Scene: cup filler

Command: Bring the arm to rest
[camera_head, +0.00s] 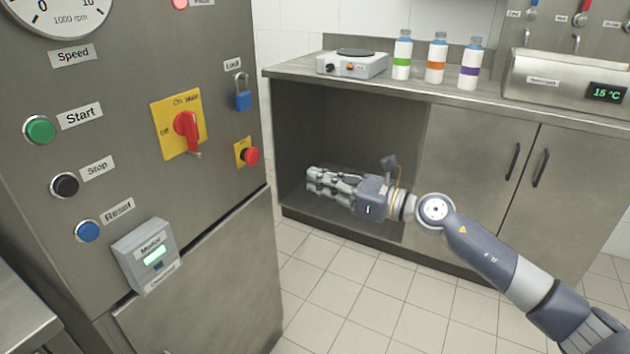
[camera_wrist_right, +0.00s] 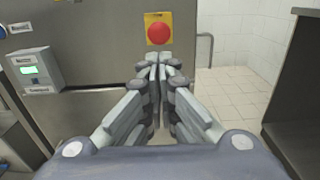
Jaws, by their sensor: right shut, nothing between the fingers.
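My right arm (camera_head: 490,258) comes in from the lower right in the head view. Its gripper (camera_head: 312,181) points left, in front of the open cabinet bay. In the right wrist view the fingers of this gripper (camera_wrist_right: 161,62) are together, with nothing between them. The fingertips appear just below a red round button on a yellow plate (camera_wrist_right: 158,29); whether they are near it in depth I cannot tell from that view. In the head view the gripper is apart from the control panel. My left gripper is not in view.
The steel control cabinet (camera_head: 225,215) stands at left, with a red emergency button (camera_head: 251,156), a red rotary switch (camera_head: 186,124) and a padlock (camera_head: 243,98). A counter (camera_head: 390,84) at the back holds a hotplate (camera_head: 352,65) and three bottles. Tiled floor (camera_head: 385,310) is clear.

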